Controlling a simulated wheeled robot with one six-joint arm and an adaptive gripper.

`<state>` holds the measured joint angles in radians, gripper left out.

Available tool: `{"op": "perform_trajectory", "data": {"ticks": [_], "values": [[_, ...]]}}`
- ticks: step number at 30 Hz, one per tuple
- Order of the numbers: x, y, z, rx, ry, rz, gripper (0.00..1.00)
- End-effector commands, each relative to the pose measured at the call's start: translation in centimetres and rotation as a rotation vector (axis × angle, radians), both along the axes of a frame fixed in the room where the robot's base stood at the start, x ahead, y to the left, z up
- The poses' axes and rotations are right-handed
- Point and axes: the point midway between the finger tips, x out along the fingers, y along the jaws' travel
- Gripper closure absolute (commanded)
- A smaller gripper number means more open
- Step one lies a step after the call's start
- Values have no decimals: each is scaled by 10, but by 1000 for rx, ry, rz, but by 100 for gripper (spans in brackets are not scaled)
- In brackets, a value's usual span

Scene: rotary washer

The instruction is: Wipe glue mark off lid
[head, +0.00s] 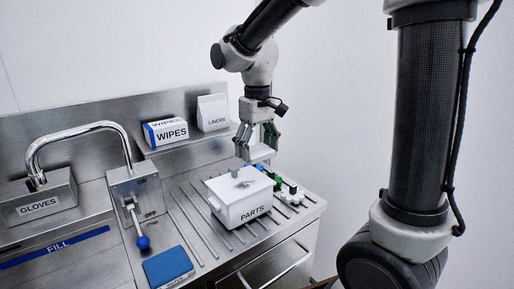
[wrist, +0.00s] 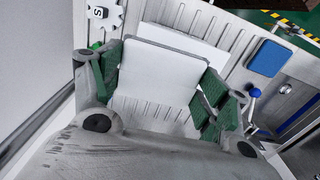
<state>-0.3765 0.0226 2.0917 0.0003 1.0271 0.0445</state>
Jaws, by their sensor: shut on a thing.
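The white PARTS box (head: 240,204) stands on the ribbed steel drainboard. Its lid (head: 225,186) is on, with a small grey knob and a dark grey mark (head: 243,183) on top. My gripper (head: 262,140) points down behind and to the right of the box. It is shut on a white, flat-faced block (head: 260,153). In the wrist view the white block (wrist: 158,76), with a grey edge, sits between the green fingers. A white surface, apparently the lid (wrist: 187,38), shows partly behind it; the mark is not visible there.
Green, black and white small parts (head: 288,186) stand right of the box. A blue sponge (head: 168,267) lies at the front. A tap (head: 80,133) and a blue-knobbed ON/OFF lever (head: 142,242) are at left. WIPES (head: 166,133) and LINERS (head: 213,113) packs sit on the rear shelf.

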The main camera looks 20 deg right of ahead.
Motion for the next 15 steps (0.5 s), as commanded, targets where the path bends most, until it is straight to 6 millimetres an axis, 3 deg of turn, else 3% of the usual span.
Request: {"op": "perform_trajectory", "data": {"ticks": [15], "values": [[0, 0, -49, -1, 3, -18, 44]]}}
